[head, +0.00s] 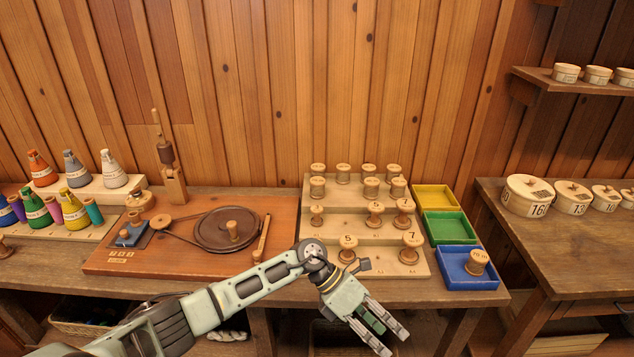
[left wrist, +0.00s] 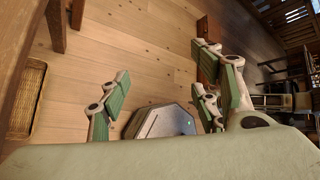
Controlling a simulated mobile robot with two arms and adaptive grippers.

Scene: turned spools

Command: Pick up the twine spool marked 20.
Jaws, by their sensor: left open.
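Several wooden spools stand on a stepped pale wood rack (head: 320,262) in the head view. Two front spools read 5 (head: 348,249) and 7 (head: 409,247); the marks on most others are too small to read. Another spool (head: 478,263) stands upright in the blue tray (head: 452,268); its top mark is not clear. I cannot tell which spool is marked 20. My left gripper (head: 381,330) is in front of the bench, nearer than the rack, pointing down and right. It is open and empty, also in the left wrist view (left wrist: 160,92). My right gripper is not in view.
Yellow (head: 434,197) and green (head: 449,227) trays look empty. A wooden winding board (head: 190,262) with a dark wheel and post lies left of the rack, with colored thread cones further left. A side table (head: 560,250) at the right holds round numbered boxes.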

